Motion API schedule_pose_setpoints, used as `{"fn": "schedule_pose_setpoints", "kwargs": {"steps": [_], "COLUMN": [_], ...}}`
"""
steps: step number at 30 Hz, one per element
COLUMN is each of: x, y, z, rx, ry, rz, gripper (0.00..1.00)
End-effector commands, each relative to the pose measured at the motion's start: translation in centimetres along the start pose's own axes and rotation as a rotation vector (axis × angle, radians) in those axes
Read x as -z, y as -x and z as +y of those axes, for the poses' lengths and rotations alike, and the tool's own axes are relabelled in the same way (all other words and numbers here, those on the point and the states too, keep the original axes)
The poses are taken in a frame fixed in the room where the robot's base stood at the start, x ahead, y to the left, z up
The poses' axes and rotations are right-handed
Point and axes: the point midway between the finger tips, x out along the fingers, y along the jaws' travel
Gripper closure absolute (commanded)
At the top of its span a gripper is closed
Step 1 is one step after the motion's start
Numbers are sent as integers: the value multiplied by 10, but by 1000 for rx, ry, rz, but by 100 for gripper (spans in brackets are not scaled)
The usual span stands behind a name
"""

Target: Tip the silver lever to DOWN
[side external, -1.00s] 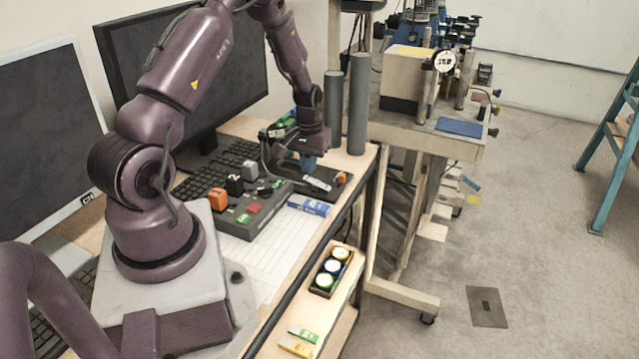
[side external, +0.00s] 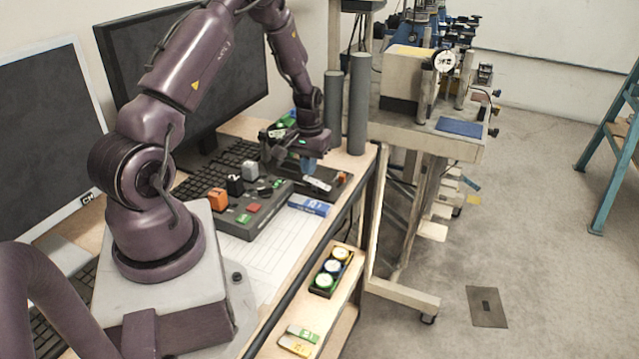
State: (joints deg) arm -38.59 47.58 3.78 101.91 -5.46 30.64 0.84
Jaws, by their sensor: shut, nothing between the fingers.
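My gripper (side external: 314,170) is shut and empty, pointing down over a low dark base (side external: 345,181) near the right end of the desk. A small silver-white bar (side external: 317,184), which looks like the silver lever, lies on that base just below my fingertips. I cannot tell whether the fingers touch it, nor read its position or any marking. My gripper and wrist hide part of the base behind them.
A grey control box (side external: 250,210) with orange, black and grey blocks stands left of the base. A blue box (side external: 308,205) lies in front of it. Two grey cylinders (side external: 359,105) stand close behind my wrist. A keyboard and monitor (side external: 190,80) are behind.

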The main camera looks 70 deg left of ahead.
Motion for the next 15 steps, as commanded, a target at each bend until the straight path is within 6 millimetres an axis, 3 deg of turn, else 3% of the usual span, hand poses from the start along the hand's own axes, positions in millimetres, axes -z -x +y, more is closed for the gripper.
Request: {"fn": "schedule_pose_setpoints", "kwargs": {"steps": [15], "x": [0], "y": [-8], "z": [0], "rx": [0], "ry": [0], "rz": [-1], "gripper": [100]}}
